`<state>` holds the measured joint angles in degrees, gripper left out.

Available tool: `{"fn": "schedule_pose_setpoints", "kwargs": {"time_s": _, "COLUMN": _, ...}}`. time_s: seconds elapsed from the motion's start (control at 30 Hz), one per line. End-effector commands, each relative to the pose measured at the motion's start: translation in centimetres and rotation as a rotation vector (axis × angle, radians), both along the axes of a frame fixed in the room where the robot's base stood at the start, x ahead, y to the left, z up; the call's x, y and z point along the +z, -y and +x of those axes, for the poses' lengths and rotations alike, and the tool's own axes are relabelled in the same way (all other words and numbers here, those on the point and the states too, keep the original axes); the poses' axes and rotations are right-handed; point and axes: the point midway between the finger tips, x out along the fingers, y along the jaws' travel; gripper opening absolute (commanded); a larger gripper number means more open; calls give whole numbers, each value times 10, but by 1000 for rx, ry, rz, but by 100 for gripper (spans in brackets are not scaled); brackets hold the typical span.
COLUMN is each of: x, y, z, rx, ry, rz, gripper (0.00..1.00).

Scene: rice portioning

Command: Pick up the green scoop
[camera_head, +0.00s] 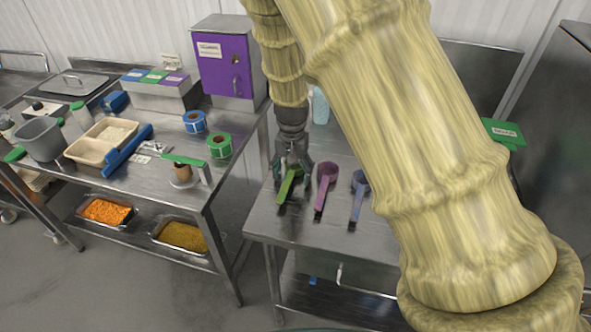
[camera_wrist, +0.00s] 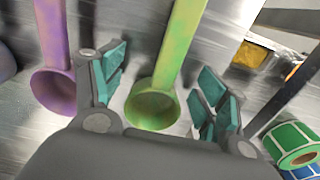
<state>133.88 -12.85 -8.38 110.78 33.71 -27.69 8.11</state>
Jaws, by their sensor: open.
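The green scoop (camera_head: 289,184) lies on the right-hand steel table, leftmost of three scoops in the head view. In the wrist view the green scoop (camera_wrist: 154,106) lies between my fingers, its bowl near the palm and its handle reaching away toward the top. My gripper (camera_head: 292,175) is over the scoop, pointing down. In the wrist view my gripper (camera_wrist: 163,85) is open, with teal pads on both sides of the scoop and gaps to it. The scoop's bowl is largely hidden by the gripper in the head view.
A pink-purple scoop (camera_head: 326,175) lies just right of the green one, close to a finger, with a blue-violet scoop (camera_head: 358,190) beyond it. A green tape roll (camera_head: 219,146) and a blue roll (camera_head: 194,122) stand on the left table. My arm hides the right table's right part.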

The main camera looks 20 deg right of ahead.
Motion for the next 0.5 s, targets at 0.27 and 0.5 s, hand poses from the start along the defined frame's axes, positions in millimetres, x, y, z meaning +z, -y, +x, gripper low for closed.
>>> {"fn": "schedule_pose_setpoints", "kwargs": {"time_s": 0.27, "x": 0, "y": -1, "z": 0, "rx": 1, "ry": 0, "rz": 0, "gripper": 37}}
{"fn": "schedule_pose_setpoints", "kwargs": {"time_s": 0.5, "x": 0, "y": -1, "z": 0, "rx": 1, "ry": 0, "rz": 0, "gripper": 25}}
